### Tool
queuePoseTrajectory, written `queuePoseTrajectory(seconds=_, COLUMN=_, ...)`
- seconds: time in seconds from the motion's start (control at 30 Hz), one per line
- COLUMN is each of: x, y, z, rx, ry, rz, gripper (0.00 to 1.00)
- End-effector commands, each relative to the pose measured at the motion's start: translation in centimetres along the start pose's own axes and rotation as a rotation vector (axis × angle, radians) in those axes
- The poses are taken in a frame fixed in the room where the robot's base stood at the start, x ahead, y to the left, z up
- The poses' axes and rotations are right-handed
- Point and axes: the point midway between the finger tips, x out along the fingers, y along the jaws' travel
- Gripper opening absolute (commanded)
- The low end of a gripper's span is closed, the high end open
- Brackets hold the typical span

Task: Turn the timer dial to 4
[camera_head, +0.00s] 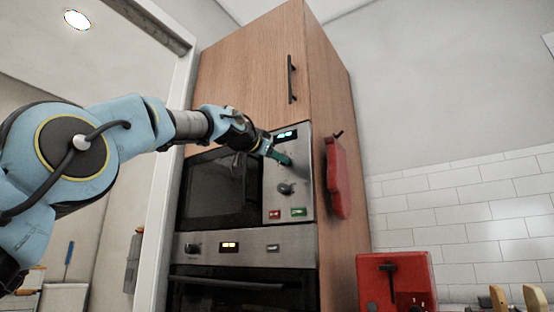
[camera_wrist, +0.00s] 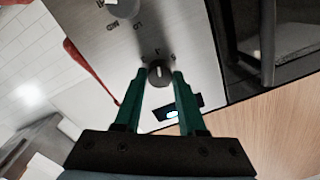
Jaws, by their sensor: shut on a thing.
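The timer dial (camera_wrist: 159,73) is a small dark round knob on the microwave's steel control panel (camera_head: 303,170). In the wrist view it sits between the tips of my gripper's green fingers (camera_wrist: 160,74), which are shut on it from both sides. A pale mark shows on its face. The printed marks around it are too blurred to read, so I cannot tell its setting.
A second knob (camera_head: 286,188) is lower on the panel, with a red button (camera_head: 274,213) and a green button (camera_head: 299,211) below it. The oven (camera_head: 245,248) is underneath. A red mitt or cloth (camera_head: 338,178) hangs on the cabinet side close to the panel. A red appliance (camera_head: 397,282) stands at lower right.

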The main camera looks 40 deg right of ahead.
Motion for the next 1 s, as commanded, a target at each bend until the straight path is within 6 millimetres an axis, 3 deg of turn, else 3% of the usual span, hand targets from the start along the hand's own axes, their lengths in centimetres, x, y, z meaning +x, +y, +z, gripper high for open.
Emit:
queuePoseTrajectory(seconds=0.63, x=0.11, y=0.09, z=0.29, rx=0.054, ry=-0.003, rz=0.003, gripper=0.00)
queuePoseTrajectory(seconds=0.67, x=0.11, y=0.09, z=0.29, rx=0.054, ry=-0.003, rz=0.003, gripper=0.41)
queuePoseTrajectory(seconds=0.9, x=0.06, y=0.04, z=0.16, rx=0.054, ry=0.000, rz=0.001, gripper=0.68)
queuePoseTrajectory(seconds=1.0, x=0.05, y=0.03, z=0.11, rx=0.054, ry=0.000, rz=0.001, gripper=0.70)
